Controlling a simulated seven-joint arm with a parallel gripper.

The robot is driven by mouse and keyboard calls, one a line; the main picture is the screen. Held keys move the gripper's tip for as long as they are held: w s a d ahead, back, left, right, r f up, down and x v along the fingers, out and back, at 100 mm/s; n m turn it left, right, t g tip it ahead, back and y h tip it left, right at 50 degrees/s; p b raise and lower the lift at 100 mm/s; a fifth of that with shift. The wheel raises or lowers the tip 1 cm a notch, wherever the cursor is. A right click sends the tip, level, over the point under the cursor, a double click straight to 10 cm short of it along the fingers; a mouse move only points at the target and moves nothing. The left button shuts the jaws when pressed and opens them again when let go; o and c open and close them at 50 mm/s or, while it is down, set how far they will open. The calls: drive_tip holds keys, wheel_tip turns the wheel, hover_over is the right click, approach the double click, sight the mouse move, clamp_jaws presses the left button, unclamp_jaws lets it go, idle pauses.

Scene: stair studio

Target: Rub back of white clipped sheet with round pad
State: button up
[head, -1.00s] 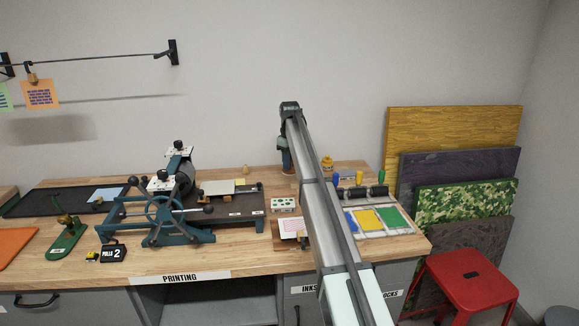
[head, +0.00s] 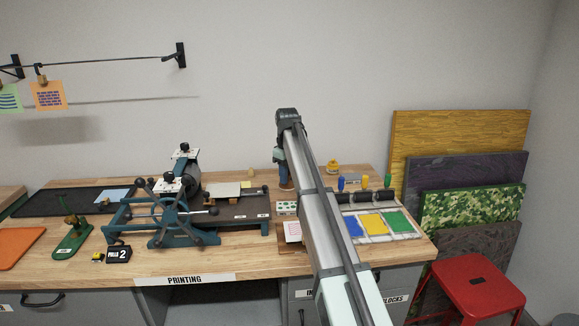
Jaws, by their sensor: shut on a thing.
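My gripper (head: 285,184) is at the back middle of the bench, partly hidden by my own arm. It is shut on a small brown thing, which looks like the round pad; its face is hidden. A white sheet with a pink print (head: 293,230) lies on a small wooden board at the bench's front, left of my arm and in front of my gripper. Its clip cannot be made out. Another pale sheet (head: 224,189) lies on the press bed; whether it is clipped cannot be told.
A blue-green press (head: 170,212) with a spoked wheel stands left of my gripper. A small white holder (head: 287,208) sits between gripper and printed sheet. Blue, yellow and green ink slabs (head: 372,224) and rollers lie right of my arm. Bare wood lies at the front.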

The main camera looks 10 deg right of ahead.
drive_tip(key=s+f, duration=0.2)
drive_tip(key=s, duration=1)
drive_tip(key=shift+m, duration=0.3)
drive_tip(key=shift+d+f, duration=0.15)
drive_tip(key=shift+f, duration=1.4)
drive_tip(key=shift+d+f, duration=0.1)
drive_tip(key=shift+f, duration=1.4)
drive_tip(key=shift+f, duration=0.4)
drive_tip(key=shift+d, duration=0.15)
drive_tip(key=shift+d, duration=0.9)
drive_tip(key=shift+d, duration=1.05)
drive_tip(key=shift+d, duration=0.1)
